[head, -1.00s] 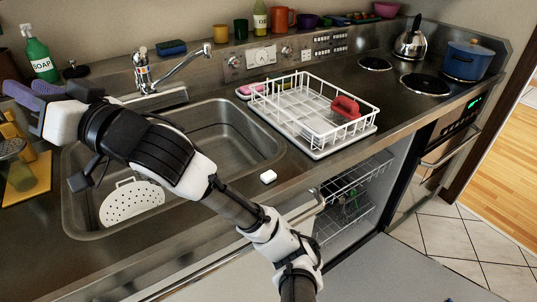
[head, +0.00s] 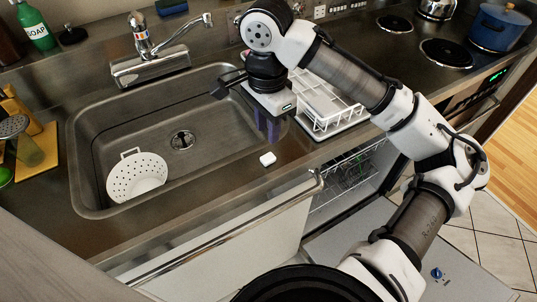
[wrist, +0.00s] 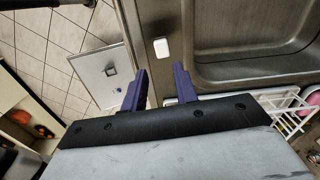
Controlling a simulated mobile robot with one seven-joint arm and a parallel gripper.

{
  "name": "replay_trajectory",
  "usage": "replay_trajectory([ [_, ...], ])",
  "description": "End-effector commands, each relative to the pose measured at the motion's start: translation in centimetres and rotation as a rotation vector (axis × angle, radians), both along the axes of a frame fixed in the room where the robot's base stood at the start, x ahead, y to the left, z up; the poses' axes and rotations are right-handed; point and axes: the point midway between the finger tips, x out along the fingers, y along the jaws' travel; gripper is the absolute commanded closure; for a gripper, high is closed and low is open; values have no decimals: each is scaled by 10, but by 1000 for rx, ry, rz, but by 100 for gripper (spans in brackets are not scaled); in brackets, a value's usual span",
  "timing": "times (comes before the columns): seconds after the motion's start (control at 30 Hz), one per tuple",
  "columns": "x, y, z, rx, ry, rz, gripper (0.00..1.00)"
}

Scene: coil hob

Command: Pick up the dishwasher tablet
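The dishwasher tablet is a small white block (head: 267,159) lying on the steel counter, between the sink's right front corner and the counter's front edge. It also shows in the wrist view (wrist: 161,48), beyond my fingertips and roughly in line with the gap between them. My gripper (head: 274,130) points down over the counter by the sink's right side, above and a little behind the tablet in the head view. Its two purple fingers (wrist: 160,80) are apart with nothing between them. The gripper does not touch the tablet.
The sink (head: 110,130) with a white strainer (head: 136,176) is left of the tablet. A white dish rack (head: 335,112) stands right of the gripper, partly hidden by my arm. Below the counter, the dishwasher is open, its door (wrist: 103,72) lowered and a wire rack (head: 345,172) inside.

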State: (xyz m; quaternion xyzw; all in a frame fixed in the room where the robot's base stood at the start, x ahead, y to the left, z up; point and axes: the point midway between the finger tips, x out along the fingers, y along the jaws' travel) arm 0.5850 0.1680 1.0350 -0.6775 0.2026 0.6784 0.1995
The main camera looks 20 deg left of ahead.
Motion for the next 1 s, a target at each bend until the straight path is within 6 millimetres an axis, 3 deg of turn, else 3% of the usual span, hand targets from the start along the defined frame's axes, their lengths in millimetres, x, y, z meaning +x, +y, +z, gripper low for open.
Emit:
replay_trajectory([
  [0.13, 0, 0, -26, 1, 1, 1, 71],
  [0.43, 1, 0, -49, 1, 0, 3, 71],
  [0.7, 3, 0, -86, 3, -1, 3, 71],
  [1.0, 4, 0, -93, 3, -2, 3, 71],
])
